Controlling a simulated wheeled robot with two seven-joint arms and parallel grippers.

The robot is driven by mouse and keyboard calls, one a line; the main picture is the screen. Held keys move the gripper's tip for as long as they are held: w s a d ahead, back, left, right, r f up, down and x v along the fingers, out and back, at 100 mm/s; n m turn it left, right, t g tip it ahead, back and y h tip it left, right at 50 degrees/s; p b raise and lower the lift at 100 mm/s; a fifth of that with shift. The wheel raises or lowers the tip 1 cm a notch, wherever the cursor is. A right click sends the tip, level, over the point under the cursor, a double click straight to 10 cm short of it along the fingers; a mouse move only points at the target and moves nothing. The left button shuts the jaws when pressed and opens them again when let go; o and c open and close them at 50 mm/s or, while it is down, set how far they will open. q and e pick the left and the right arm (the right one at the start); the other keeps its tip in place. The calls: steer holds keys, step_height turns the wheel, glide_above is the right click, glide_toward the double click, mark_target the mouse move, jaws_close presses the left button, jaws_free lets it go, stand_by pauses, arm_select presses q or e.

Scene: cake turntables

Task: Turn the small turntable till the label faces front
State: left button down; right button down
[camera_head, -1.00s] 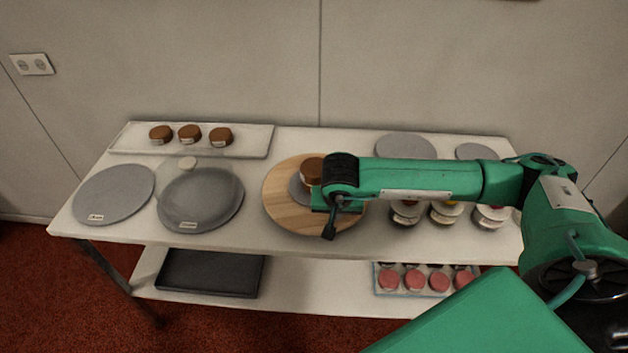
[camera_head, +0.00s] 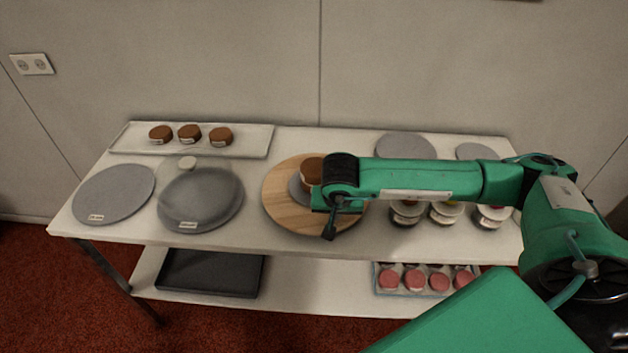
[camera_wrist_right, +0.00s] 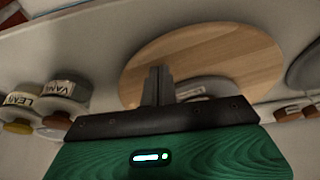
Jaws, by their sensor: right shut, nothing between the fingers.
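A round wooden turntable (camera_head: 283,208) stands in the middle of the table top, with a smaller grey disc (camera_head: 297,188) and a brown cake (camera_head: 311,170) on it. My right arm covers its right part, and I see no label on the disc or cake. The wooden board (camera_wrist_right: 225,50) and part of the grey disc (camera_wrist_right: 208,86) also show in the right wrist view. My right gripper (camera_head: 329,231) is shut and empty, over the front right part of the board; its fingers (camera_wrist_right: 158,84) overlap the board beside the disc. I cannot tell whether they touch it. My left gripper is out of view.
Two grey discs with front labels, one plain (camera_head: 112,190) and one under a clear dome (camera_head: 200,200), stand left. A white tray (camera_head: 255,141) with three cakes lies behind. Several jars (camera_head: 445,213) stand right of the board. Below are a black tray (camera_head: 210,273) and pink cakes (camera_head: 414,279).

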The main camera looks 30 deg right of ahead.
mark_target(323, 224)
steer(key=shift+f+b, duration=0.5)
steer(key=shift+f, duration=0.1)
steer(key=shift+r, duration=0.15)
steer(key=shift+w+a, duration=0.15)
steer(key=shift+a, duration=0.75)
steer(key=shift+a+b, duration=0.1)
steer(key=shift+b, duration=0.25)
steer(key=shift+w+a+f+b, duration=0.25)
steer(key=shift+a+b, duration=0.2)
steer(key=shift+a, duration=0.15)
steer(key=shift+s+d, duration=0.1)
